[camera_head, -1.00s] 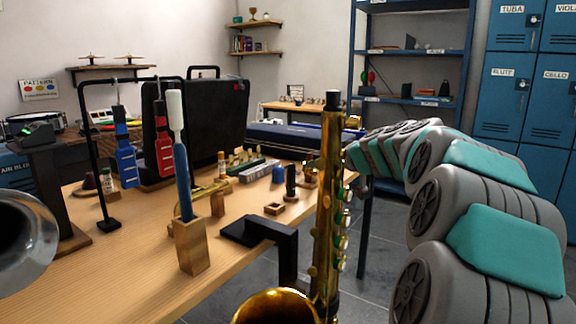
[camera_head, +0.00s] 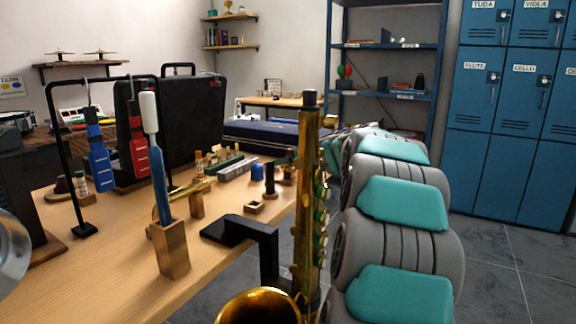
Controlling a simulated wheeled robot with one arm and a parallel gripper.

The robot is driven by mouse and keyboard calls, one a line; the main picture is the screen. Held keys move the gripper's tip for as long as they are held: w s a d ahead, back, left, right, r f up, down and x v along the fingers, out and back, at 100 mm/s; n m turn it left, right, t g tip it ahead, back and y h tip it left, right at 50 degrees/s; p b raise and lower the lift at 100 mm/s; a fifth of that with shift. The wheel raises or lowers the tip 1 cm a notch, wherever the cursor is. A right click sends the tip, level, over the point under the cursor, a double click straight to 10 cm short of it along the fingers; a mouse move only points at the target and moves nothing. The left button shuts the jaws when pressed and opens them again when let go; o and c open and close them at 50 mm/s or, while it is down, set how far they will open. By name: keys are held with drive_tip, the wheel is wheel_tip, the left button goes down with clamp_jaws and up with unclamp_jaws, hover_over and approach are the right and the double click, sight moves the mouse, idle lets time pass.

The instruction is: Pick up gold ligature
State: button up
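I cannot make out the gold ligature for certain. A small brassy piece (camera_head: 287,171) sits at the table's right side, just left of the saxophone's neck, too small and partly covered to identify. The gold saxophone (camera_head: 308,190) stands upright in the foreground and hides part of the table's right edge. My arm runs up the picture right of the saxophone and away from the camera. My gripper does not show; the arm's far end is hidden behind the saxophone and its own links.
The wooden table (camera_head: 110,245) holds a wooden holder with a brush (camera_head: 171,247), a black bracket (camera_head: 240,231), a small wooden block (camera_head: 254,207), a dark cylinder (camera_head: 270,180), a black hanging stand (camera_head: 66,150) and a black case (camera_head: 190,125). Floor (camera_head: 490,255) is clear before the blue lockers (camera_head: 480,140).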

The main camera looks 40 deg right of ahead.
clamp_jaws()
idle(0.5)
